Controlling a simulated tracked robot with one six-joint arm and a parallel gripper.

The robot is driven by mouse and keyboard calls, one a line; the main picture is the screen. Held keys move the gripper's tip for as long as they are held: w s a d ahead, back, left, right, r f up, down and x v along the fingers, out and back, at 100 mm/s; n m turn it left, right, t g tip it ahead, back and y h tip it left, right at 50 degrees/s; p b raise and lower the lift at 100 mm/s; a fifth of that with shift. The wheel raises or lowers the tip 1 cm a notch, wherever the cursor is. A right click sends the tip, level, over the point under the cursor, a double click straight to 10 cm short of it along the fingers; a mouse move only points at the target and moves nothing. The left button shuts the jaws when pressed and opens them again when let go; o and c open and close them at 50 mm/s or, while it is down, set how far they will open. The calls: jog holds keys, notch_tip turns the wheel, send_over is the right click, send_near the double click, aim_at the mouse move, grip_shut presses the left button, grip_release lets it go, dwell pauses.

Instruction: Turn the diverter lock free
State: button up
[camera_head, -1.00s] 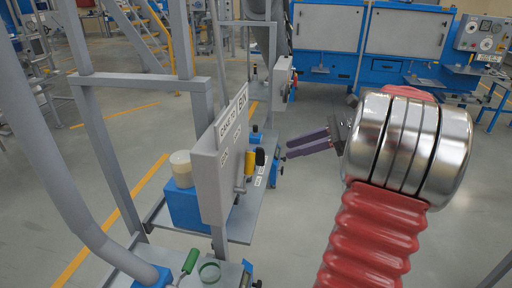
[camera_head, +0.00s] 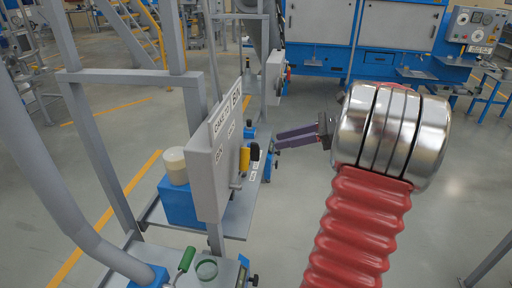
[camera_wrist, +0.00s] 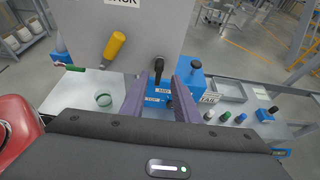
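A grey upright panel (camera_head: 208,172) with white labels stands on a frame left of my gripper. On its right side are a yellow handle (camera_head: 244,160) and a black knob (camera_head: 255,152). I cannot tell which of these is the diverter lock. In the wrist view the yellow handle (camera_wrist: 114,48) slants on the panel, left of my fingers, and the black-topped lever (camera_wrist: 158,68) shows between the fingertips. My gripper (camera_head: 277,142) is open, its two purple fingers pointing left toward the knob with a small visible gap. In the wrist view the gripper (camera_wrist: 163,82) looks empty.
Below the panel is a shelf with a blue block (camera_head: 182,203) carrying a cream cylinder (camera_head: 173,165). A green-handled tool (camera_head: 186,260) and a green ring (camera_head: 207,269) lie lower.

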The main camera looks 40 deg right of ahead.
aim_at(256, 147)
jog(key=x, duration=1)
jog(key=shift+s, duration=0.1)
jog(key=shift+c, duration=0.5)
grip_shut()
